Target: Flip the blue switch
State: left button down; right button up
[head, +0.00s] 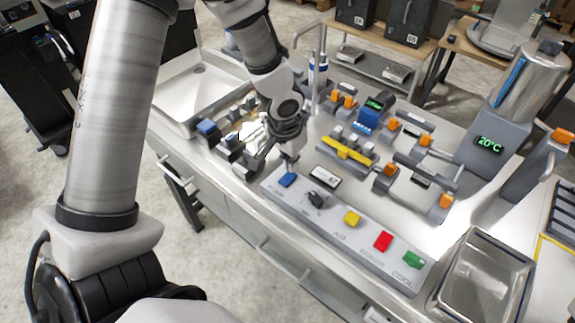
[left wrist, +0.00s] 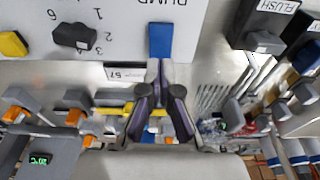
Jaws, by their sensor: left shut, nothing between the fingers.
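The blue switch (head: 287,180) is at the left end of a light grey control panel (head: 331,216) along the bench's front edge. In the left wrist view the blue switch (left wrist: 160,40) is a flat blue paddle below the word PUMP, which is upside down. My left gripper (head: 291,163) is shut and empty, pointing down just behind the switch. In the left wrist view the closed fingertips (left wrist: 159,68) are right at the switch's near end. I cannot tell whether they touch it. My right gripper is not in view.
On the same panel are a black knob (head: 316,200), a yellow switch (head: 352,218), a red switch (head: 383,241) and a green switch (head: 412,259). Valves with orange parts (head: 385,169) and a yellow handle (head: 346,151) stand behind. A steel tray (head: 447,295) lies at the right.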

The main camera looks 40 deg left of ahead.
aim_at(290, 175)
pick_arm(q)
jog(key=shift+f+b, duration=1.1)
jog(key=shift+b, duration=0.05)
dwell(0.8)
notch_tip(290, 175, up, 7)
jog(key=p, duration=0.6)
jog(key=shift+r, duration=0.1)
dwell(0.4)
